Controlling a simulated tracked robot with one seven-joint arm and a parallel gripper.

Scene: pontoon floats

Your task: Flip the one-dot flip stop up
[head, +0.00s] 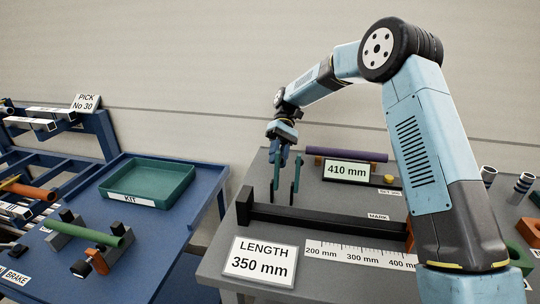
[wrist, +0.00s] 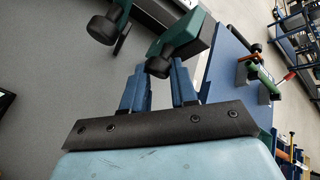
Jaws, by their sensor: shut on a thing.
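Two green flip stops stand upright at the left part of a dark rail (head: 330,222) in the head view: a left one (head: 276,174) and a right one (head: 296,176). My gripper (head: 282,156) is at the top of the left one. In the wrist view my gripper's blue fingers (wrist: 158,80) are shut on a green stop (wrist: 186,36) with a black knob, seemingly that left one. The other stop's black knob (wrist: 103,29) shows to the left, apart from the fingers. Dot marks are not readable, so I cannot tell which is the one-dot stop.
A ruler strip (head: 355,256) and a "LENGTH 350 mm" sign (head: 261,262) lie in front of the rail. A "410 mm" display (head: 347,171) and a purple bar (head: 345,154) are behind it. A blue table with a green tray (head: 150,182) stands left, across a gap.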

